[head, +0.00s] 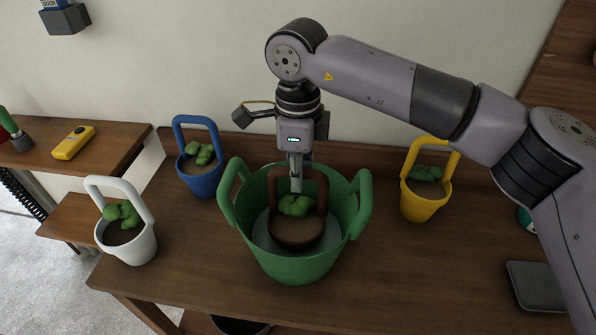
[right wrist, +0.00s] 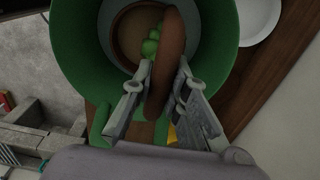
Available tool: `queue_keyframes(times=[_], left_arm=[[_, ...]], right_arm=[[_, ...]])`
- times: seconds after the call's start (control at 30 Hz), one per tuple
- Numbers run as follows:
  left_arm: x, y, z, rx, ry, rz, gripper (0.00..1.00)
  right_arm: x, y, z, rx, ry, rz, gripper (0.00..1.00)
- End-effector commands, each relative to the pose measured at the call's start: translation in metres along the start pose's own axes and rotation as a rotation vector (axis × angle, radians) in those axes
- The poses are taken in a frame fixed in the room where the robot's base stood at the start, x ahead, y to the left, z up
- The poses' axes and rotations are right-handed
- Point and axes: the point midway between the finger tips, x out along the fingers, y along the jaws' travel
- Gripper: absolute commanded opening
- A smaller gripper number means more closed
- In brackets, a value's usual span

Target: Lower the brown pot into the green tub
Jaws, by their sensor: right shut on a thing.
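The green tub (head: 290,262) stands on the wooden table with a raised handle on each side. It also shows in the right wrist view (right wrist: 75,45). The brown pot (head: 297,242), with soil and a green plant, is within the tub's opening, upright. Whether its base touches the tub's floor cannot be told. My right gripper (head: 296,183) comes down from above and is shut on the arched handle of the brown pot. In the right wrist view its two fingers (right wrist: 157,98) lie on either side of the brown handle (right wrist: 168,62). My left gripper is not in view.
A blue pot (head: 201,182) and a white pot (head: 127,248) stand left of the tub, and a yellow pot (head: 425,203) stands right. All have raised handles. A dark flat object (head: 537,286) lies at the right. A yellow device (head: 73,143) lies on the left shelf.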

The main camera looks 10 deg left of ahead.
Motion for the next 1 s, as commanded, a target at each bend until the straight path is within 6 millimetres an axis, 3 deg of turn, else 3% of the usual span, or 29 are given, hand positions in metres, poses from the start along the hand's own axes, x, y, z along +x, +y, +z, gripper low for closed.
queue_keyframes(times=[0.87,0.9,1.0], left_arm=[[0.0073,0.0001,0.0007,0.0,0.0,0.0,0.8],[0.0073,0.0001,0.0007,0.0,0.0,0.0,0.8],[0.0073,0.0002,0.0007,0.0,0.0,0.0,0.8]], right_arm=[[0.0084,-0.0002,0.0001,0.0,-0.001,-0.001,0.0],[0.0084,-0.0001,0.0001,0.0,-0.001,-0.001,0.17],[0.0085,-0.0001,0.0001,0.0,-0.001,-0.001,0.23]])
